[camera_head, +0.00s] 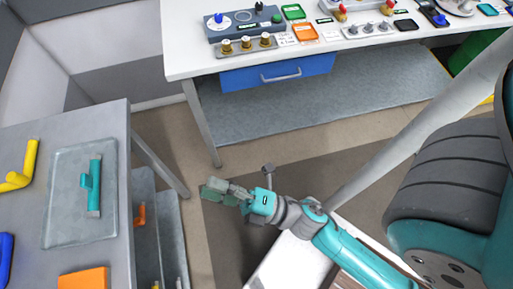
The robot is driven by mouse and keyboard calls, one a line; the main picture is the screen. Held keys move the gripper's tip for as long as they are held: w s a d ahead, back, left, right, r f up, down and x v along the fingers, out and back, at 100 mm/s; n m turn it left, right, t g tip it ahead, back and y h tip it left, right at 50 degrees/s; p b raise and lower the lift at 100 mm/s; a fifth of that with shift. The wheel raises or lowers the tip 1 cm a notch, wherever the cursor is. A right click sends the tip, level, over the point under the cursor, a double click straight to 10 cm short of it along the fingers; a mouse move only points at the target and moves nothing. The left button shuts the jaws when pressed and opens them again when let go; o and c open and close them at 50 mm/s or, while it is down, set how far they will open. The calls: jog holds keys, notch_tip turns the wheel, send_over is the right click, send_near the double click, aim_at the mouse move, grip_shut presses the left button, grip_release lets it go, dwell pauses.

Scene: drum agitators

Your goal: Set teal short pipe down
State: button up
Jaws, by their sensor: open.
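The teal short pipe (94,188) lies on a grey tray (67,223) on the grey table at the left. It has a short side branch pointing left. My gripper (208,191) is open and empty. It is to the right of that table, over the floor, clearly apart from the pipe and tray.
A yellow pipe (23,168), a blue piece (5,258) and an orange block (83,280) share the left table (122,185). A white bench (185,60) with several small parts and a blue drawer (278,73) stands at the back. Open floor lies between them.

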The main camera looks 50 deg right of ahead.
jog(key=s+d+f+m+g+h, duration=0.2)
jog(key=s+d+f+m+h, duration=0.2)
jog(key=s+m, duration=0.3)
jog(key=s+d+f+m+g+h, duration=0.3)
jog(key=s+m, duration=0.5)
jog(key=m, duration=0.6)
jog(key=shift+s+d+f+m+h, duration=0.2)
jog(key=shift+d+f+m+h, duration=0.35)
jog(key=shift+h, duration=0.45)
jog(key=shift+f, duration=0.1)
